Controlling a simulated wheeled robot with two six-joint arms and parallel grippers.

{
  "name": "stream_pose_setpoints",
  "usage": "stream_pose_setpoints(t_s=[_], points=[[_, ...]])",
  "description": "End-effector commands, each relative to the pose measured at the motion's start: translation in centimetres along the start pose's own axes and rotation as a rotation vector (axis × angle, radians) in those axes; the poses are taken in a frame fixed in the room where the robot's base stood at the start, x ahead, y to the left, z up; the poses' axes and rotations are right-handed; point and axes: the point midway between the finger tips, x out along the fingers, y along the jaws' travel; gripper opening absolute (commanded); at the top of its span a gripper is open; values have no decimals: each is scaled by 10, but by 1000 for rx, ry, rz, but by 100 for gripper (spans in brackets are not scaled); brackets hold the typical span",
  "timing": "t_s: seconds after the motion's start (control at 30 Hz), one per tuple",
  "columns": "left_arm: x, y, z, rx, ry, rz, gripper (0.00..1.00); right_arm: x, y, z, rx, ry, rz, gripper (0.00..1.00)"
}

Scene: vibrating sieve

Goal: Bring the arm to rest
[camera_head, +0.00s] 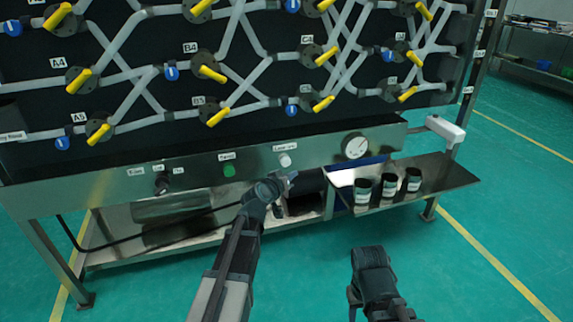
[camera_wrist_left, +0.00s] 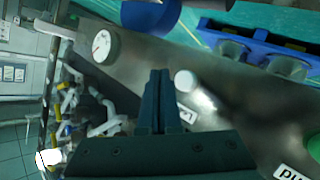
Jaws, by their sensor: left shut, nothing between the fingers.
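My left arm reaches up from the bottom middle of the head view. Its gripper (camera_head: 290,177) is in front of the steel control panel (camera_head: 110,183), just below the white knob (camera_head: 285,160). In the left wrist view the two dark fingers (camera_wrist_left: 160,75) lie side by side, shut with nothing between them. The white knob (camera_wrist_left: 186,81) shows to the right of the fingertips, apart from them. My right arm (camera_head: 372,268) shows as a dark link at the bottom right; no fingers of it can be seen.
A green button (camera_head: 229,170) and a gauge (camera_head: 355,146) are on the panel. Several dark jars stand on the side shelf (camera_head: 440,172). Pipes with yellow-handled valves (camera_head: 209,69) fill the board above. Green floor (camera_head: 490,225) is clear at the right.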

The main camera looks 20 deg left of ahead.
Motion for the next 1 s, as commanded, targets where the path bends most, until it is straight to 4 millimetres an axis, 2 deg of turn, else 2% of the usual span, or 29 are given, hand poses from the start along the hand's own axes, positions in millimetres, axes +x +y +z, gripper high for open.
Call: stream_pose_setpoints(t_s=[0.5, 0.57, 0.63, 0.67, 0.77, 0.83, 0.9, 1.0], points=[[0, 0, 0, 1, -1, 0, 0, 0, 0, 0, 0, 0, 0, 50], [0, 3, 3, 5, -10, 4, 0, -1, 0, 0, 0, 0, 0, 50], [-3, 15, 13, 22, -49, 18, 0, -4, 0, 0, 0, 0, 0, 50], [-4, 23, 20, 34, -77, 27, 0, -6, 1, 0, 0, 0, 0, 50], [-18, 58, 61, 98, -228, 65, 0, -15, 2, 1, -1, 0, 0, 50], [-36, 85, 100, 163, -377, 86, 0, -23, 2, 1, -2, 0, 1, 50], [-61, 106, 140, 234, -537, 89, 0, -31, 3, 2, -3, -1, 1, 50], [-104, 122, 188, 335, -755, 59, 0, -41, 4, 2, -4, -1, 1, 50]])
